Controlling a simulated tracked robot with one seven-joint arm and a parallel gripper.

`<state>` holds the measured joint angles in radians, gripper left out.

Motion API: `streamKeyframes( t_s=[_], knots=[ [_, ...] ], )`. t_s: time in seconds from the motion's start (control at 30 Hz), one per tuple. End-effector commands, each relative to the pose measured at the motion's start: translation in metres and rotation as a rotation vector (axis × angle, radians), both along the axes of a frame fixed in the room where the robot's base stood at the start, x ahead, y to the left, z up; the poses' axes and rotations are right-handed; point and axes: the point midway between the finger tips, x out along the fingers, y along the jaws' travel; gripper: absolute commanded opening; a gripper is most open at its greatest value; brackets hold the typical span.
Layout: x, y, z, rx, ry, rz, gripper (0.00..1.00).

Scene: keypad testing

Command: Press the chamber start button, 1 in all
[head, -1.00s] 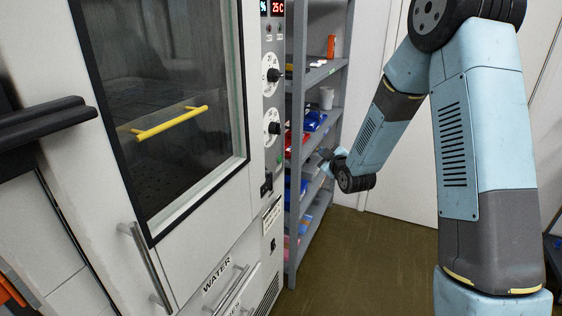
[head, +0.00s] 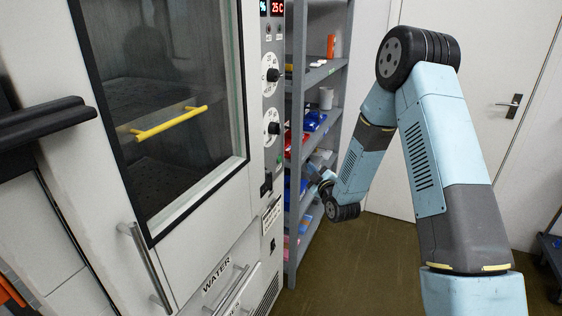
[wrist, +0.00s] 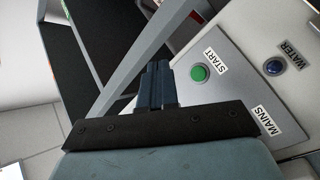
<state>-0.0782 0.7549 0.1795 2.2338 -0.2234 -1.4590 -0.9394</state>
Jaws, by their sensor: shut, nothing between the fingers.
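The green START button (wrist: 200,73) sits on the chamber's grey panel (wrist: 235,80) in the wrist view, just right of my fingertips. A START label is beside it. My gripper (wrist: 156,68) is shut and empty, its dark fingers apart from the button. In the head view the chamber (head: 185,235) stands on the left, and the button is a small green spot (head: 280,158) on its narrow panel. My gripper (head: 316,172) is small there, in front of the shelves to the right of the panel.
A grey shelf rack (head: 292,215) with several bins stands beside the chamber. Brown floor (head: 385,250) is clear in front of the door (head: 480,110).

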Motion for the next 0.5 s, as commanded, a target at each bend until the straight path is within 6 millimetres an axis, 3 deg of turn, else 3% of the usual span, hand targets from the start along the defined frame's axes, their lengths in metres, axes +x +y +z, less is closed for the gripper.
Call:
streamKeyframes(
  t_s=[0.5],
  knots=[
    [0.019,0.053,0.0,0.0,0.001,0.001,0.0]
  ],
)
